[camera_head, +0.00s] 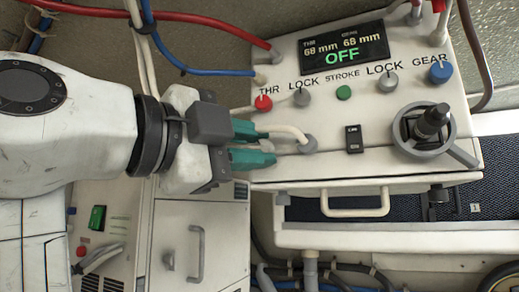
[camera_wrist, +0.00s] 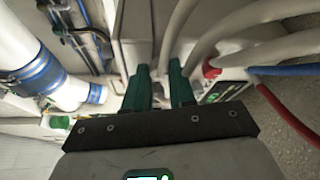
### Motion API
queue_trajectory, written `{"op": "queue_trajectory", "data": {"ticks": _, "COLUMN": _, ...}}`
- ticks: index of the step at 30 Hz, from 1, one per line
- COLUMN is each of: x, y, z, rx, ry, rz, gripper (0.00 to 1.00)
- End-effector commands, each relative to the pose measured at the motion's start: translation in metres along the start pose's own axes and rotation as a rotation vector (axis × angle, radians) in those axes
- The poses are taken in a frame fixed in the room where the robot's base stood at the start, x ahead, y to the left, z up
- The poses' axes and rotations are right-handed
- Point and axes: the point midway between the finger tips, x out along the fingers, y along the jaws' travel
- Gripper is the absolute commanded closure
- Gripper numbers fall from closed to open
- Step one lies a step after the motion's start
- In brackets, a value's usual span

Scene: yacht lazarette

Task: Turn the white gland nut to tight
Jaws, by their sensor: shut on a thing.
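My gripper (camera_head: 258,145) reaches in from the left to the left end of the pale control box (camera_head: 350,185). Its two teal fingers stand a little apart, shut on a small pale part between them. I take this part to be the white gland nut; the fingers hide most of it, and its turn and tightness cannot be read.
The box top carries a display reading OFF (camera_head: 343,46), a red knob (camera_head: 263,103), a green button (camera_head: 344,93), a blue knob (camera_head: 440,71) and a black-topped lever (camera_head: 430,122). Red hose (camera_head: 215,24) and blue hose (camera_head: 190,68) pass close above my gripper. Below is a cabinet handle (camera_head: 196,253).

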Motion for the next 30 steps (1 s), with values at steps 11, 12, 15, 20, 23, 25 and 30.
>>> {"op": "queue_trajectory", "data": {"ticks": 11, "x": 0.0, "y": -0.0031, "z": -0.0008, "rx": 0.292, "ry": 0.001, "rz": 0.124, "gripper": 1.0}}
{"op": "queue_trajectory", "data": {"ticks": 12, "x": 0.0, "y": -0.0032, "z": -0.0008, "rx": 0.317, "ry": 0.0, "rz": 0.134, "gripper": 1.0}}
{"op": "queue_trajectory", "data": {"ticks": 15, "x": 0.0, "y": -0.0032, "z": -0.0007, "rx": 0.37, "ry": 0.0, "rz": 0.156, "gripper": 1.0}}
{"op": "queue_trajectory", "data": {"ticks": 20, "x": 0.0001, "y": -0.0029, "z": -0.0008, "rx": 0.431, "ry": 0.0, "rz": 0.182, "gripper": 1.0}}
{"op": "queue_trajectory", "data": {"ticks": 23, "x": 0.0001, "y": -0.0027, "z": -0.0007, "rx": 0.454, "ry": 0.0, "rz": 0.191, "gripper": 1.0}}
{"op": "queue_trajectory", "data": {"ticks": 25, "x": 0.0001, "y": -0.0024, "z": -0.0007, "rx": 0.465, "ry": 0.0, "rz": 0.196, "gripper": 1.0}}
{"op": "queue_trajectory", "data": {"ticks": 30, "x": 0.0002, "y": -0.0019, "z": -0.0006, "rx": 0.476, "ry": 0.001, "rz": 0.201, "gripper": 1.0}}
